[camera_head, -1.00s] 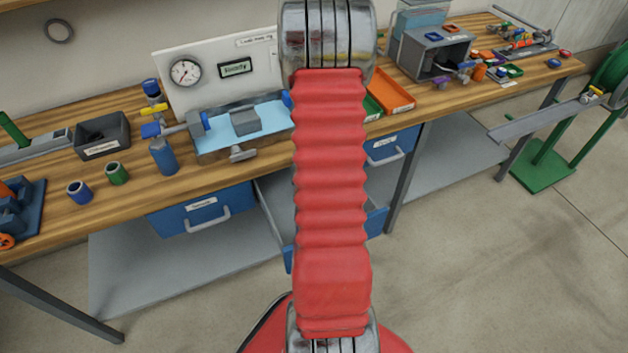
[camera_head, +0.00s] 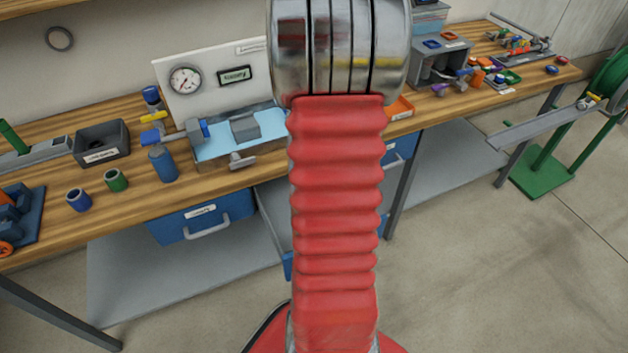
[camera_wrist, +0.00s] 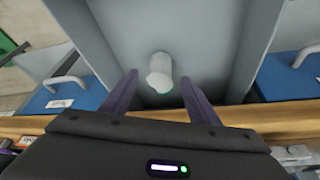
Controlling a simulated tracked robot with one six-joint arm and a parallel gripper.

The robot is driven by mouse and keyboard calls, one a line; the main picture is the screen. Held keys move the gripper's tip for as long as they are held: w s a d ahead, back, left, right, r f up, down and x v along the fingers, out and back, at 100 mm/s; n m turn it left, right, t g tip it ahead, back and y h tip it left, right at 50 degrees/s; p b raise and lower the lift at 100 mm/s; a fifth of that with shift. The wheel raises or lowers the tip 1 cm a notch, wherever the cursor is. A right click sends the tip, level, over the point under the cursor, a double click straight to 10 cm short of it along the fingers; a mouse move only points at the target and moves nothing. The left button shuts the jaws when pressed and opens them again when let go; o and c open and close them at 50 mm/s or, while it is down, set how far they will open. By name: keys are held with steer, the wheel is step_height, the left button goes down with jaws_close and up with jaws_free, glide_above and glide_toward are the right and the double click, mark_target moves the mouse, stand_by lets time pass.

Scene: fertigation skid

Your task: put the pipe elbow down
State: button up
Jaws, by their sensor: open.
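The pipe elbow (camera_wrist: 160,74), a short white piece with a green edge, is in the wrist view against the grey inside of an open drawer (camera_wrist: 220,28). It appears to lie on the drawer's floor. My gripper (camera_wrist: 160,78) is open, with its two dark purple fingers on either side of the elbow and a visible gap to each. In the head view the open drawer (camera_head: 272,212) shows only partly behind my arm. My gripper and the elbow are hidden there.
Shut blue drawers (camera_wrist: 75,92) flank the open one, under the wooden bench edge (camera_wrist: 275,120). On the bench are a gauge panel (camera_head: 215,75), a light-blue tray (camera_head: 215,148), a dark bin (camera_head: 102,143) and an orange bin (camera_head: 400,108). A green stand (camera_head: 545,165) is at right.

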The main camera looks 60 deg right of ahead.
steer(key=shift+v, duration=1.25)
steer(key=w+a+r+n+t+y, duration=0.1)
steer(key=w+a+r+n, duration=0.25)
steer(key=a+r, duration=0.45)
steer(key=w+a+r+n+t, duration=0.15)
steer(key=w+a+r, duration=0.35)
steer(key=a, duration=0.6)
steer(key=s+a+r+n+y, duration=0.1)
steer(key=s+a+r, duration=0.3)
steer(key=a, duration=0.5)
steer(key=s+a+r+n+y, duration=0.1)
steer(key=s+a+r+n, duration=0.3)
steer(key=a, duration=0.5)
step_height(320, 180, up, 2)
steer(key=shift+s+r+y, duration=0.2)
steer(key=shift+s+y, duration=0.1)
steer(key=shift+s, duration=0.25)
steer(key=shift+c, duration=0.6)
